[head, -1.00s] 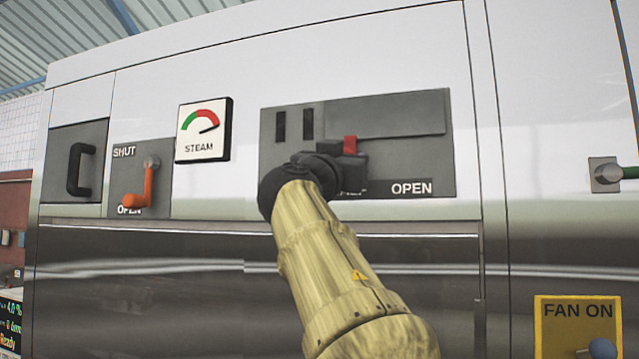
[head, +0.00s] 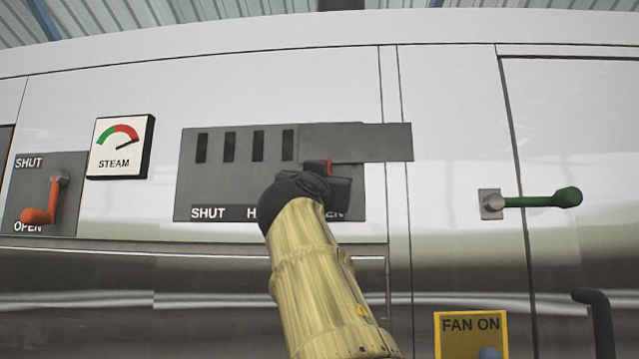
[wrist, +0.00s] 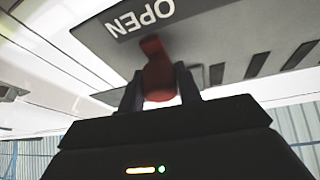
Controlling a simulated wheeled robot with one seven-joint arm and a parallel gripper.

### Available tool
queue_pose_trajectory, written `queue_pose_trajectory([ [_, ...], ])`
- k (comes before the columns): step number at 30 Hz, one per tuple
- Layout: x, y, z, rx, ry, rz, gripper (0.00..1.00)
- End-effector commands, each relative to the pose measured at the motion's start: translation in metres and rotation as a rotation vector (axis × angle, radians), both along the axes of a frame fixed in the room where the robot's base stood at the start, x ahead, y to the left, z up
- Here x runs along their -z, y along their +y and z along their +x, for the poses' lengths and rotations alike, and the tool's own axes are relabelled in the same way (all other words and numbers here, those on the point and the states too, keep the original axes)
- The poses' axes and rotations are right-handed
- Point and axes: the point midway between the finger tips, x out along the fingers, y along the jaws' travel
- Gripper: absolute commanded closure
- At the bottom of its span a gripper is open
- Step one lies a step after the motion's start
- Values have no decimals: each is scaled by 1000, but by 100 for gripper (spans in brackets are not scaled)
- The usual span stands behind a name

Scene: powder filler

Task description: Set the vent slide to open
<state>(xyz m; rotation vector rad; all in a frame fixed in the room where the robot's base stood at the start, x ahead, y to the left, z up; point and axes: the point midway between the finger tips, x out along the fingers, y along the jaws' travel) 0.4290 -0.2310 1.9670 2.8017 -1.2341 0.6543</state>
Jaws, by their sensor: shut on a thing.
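The vent panel (head: 200,180) is a grey plate on the white machine, with SHUT, a partly hidden middle label and OPEN along its lower edge. The vent slide (head: 385,143) is a flat grey cover. It sits at the right and sticks out past the panel's right edge. Several dark slots are uncovered to its left. My gripper (head: 328,176) is at the slide's red tab (head: 326,165), above the OPEN label, which my wrist partly hides. In the wrist view, my gripper (wrist: 160,82) is shut on the red tab (wrist: 157,68), with the OPEN label (wrist: 140,16) close by.
A STEAM gauge (head: 120,147) and an orange lever (head: 42,208) at OPEN are to the left. A green-handled lever (head: 540,198) is to the right, with a dark bar handle (head: 598,320) below it. A yellow FAN ON plate (head: 470,332) is at lower right.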

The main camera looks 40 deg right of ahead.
Motion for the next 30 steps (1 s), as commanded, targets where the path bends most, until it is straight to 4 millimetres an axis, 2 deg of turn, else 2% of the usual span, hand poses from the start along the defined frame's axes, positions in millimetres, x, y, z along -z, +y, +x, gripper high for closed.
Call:
queue_pose_trajectory([
  [1, -1, -2, -3, 10, 1, -1, 100],
  [2, -1, -2, -3, 10, 1, -1, 62],
  [4, -1, -1, -2, 8, 0, -1, 49],
  [5, -1, -1, -2, 7, 0, -1, 45],
  [17, 3, 3, -3, 0, -1, -1, 45],
  [30, 27, 41, -36, -1, -3, -1, 45],
])
